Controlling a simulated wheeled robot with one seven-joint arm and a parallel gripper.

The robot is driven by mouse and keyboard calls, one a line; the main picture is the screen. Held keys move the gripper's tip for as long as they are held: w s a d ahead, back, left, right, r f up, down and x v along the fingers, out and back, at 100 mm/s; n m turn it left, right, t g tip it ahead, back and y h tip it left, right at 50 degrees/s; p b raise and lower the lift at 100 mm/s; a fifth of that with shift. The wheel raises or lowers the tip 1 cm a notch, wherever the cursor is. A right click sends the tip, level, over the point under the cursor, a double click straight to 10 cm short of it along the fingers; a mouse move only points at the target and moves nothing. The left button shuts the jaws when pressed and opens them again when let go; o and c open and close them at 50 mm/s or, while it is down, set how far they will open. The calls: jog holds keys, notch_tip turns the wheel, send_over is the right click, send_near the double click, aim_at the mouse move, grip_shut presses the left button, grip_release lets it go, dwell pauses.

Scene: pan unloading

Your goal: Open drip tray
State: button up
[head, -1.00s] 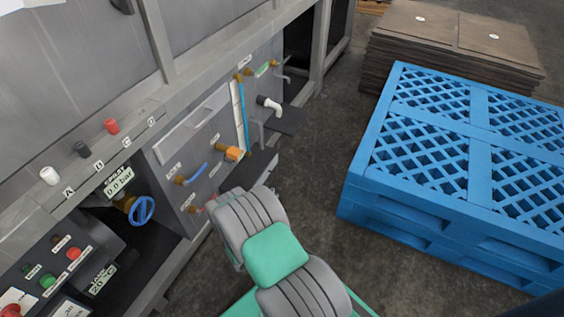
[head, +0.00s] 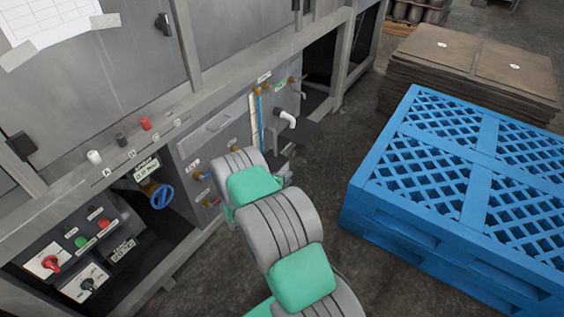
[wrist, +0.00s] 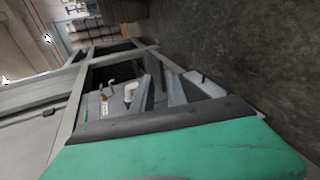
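On the grey machine's panel, a dark flat tray-like ledge (head: 299,133) sticks out below a white spout (head: 287,118). A second low grey tray-like piece (head: 281,165) shows lower down, partly hidden behind my arm. I cannot tell for sure which is the drip tray, or how far it is open. In the wrist view, turned sideways, the white spout (wrist: 130,92) and grey ledges (wrist: 176,90) lie past the dark edge of my green casing. No contact is visible.
A blue pallet stack (head: 425,170) stands to the right, with brown sheets (head: 470,70) behind it. A blue valve wheel (head: 162,197) and a control box (head: 85,250) are at left. Grey floor (head: 335,150) lies free between machine and pallets.

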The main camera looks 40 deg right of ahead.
notch_tip(320, 180, up, 8)
jog(key=w+a+m+y+p, duration=0.1)
jog(key=a+m+p, duration=0.1)
jog(key=shift+w+g+p, duration=0.25)
jog(key=shift+g+p, duration=0.05)
jog(key=shift+g, duration=0.1)
